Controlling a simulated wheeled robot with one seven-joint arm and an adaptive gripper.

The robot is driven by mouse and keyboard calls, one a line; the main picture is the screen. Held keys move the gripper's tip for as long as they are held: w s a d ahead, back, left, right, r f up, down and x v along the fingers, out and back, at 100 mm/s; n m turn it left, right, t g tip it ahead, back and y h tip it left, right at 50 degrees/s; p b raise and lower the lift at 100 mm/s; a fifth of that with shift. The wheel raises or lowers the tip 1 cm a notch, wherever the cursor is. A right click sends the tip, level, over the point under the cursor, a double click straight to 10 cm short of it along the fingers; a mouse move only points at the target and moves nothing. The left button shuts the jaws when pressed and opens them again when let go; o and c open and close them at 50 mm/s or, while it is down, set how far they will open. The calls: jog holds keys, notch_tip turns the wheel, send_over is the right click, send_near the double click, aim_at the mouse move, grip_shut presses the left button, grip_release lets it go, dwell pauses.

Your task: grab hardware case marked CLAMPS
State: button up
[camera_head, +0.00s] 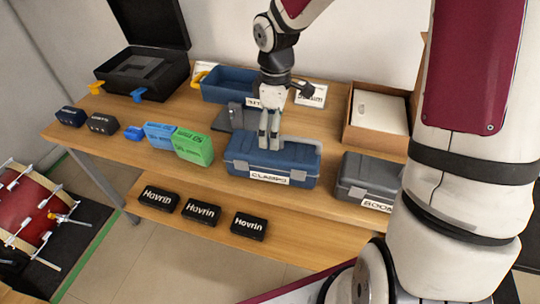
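The blue hardware case (243,174) has a white label reading CLAMPS on its front. It stands closed near the front edge of the wooden table, with grey latches. My gripper (268,146) points down over the top of the case, near its middle. Its two fingers look close together, with their tips at or just above the lid. I cannot tell whether they touch the case or its handle, or how far apart they are.
A grey case (352,182) with a partly hidden label stands to the right. Green (194,147) and blue (160,135) boxes stand to the left. A blue bin (225,84), an open black case (150,75) and a cardboard box (376,113) are behind. Black Hovrin boxes (201,211) lie on the lower shelf.

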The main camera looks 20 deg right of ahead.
aim_at(274, 152)
notch_tip(274, 152, down, 9)
jog(key=shift+w+r+b, duration=0.1)
jog(key=shift+r+b, duration=0.05)
jog(key=shift+b, duration=0.45)
jog(key=c, duration=1.3)
jog(key=shift+r, duration=0.1)
jog(key=c, duration=0.4)
jog(key=shift+r, duration=0.1)
